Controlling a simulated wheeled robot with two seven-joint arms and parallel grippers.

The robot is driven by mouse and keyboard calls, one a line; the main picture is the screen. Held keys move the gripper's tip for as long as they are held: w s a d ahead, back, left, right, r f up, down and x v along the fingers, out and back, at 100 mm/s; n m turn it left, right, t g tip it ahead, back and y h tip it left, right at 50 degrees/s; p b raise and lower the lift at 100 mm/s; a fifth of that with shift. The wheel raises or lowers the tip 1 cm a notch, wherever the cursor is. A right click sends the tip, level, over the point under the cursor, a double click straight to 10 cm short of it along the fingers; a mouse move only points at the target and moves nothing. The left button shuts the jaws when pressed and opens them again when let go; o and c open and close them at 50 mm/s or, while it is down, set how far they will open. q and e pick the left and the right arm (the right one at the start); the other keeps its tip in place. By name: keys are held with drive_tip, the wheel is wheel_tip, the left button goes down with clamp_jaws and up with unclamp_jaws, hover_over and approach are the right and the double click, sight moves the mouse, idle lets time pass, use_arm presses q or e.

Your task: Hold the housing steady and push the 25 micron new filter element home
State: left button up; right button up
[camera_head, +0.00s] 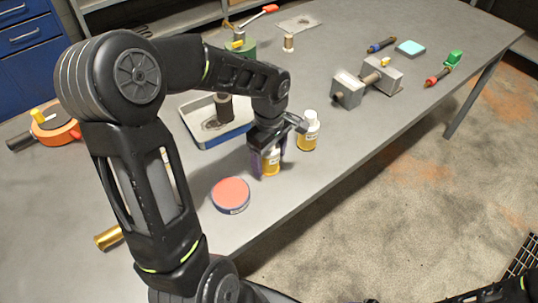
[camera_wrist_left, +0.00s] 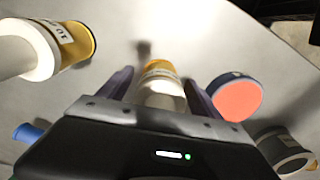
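A small yellow bottle-like cylinder with a pale label (camera_head: 271,161) stands on the bench between the fingers of my left gripper (camera_head: 268,155). In the left wrist view it shows as a white and yellow cylinder (camera_wrist_left: 161,80), with a narrow gap on each side to the open fingers (camera_wrist_left: 160,88). Its label is too small to read. A similar one with a white top (camera_head: 308,130) stands beside it; in the left wrist view its label (camera_wrist_left: 62,38) seems to read "10". I cannot tell which thing is the housing. My right gripper is out of view.
A red-topped disc (camera_head: 231,194) lies close by, nearer the bench's front edge. A blue-edged tray (camera_head: 206,143) holds a dark cylinder (camera_head: 223,107). Grey blocks (camera_head: 348,91) joined by a rod stand to the right. A gold cylinder (camera_head: 108,237) lies at lower left.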

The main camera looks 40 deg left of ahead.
use_arm(q)
drive_tip(key=c, duration=1.5)
wheel_tip(320, 180, up, 10)
drive_tip(key=shift+r+b, duration=0.1)
drive_tip(key=shift+b, duration=0.45)
drive_tip(key=shift+c, duration=0.2)
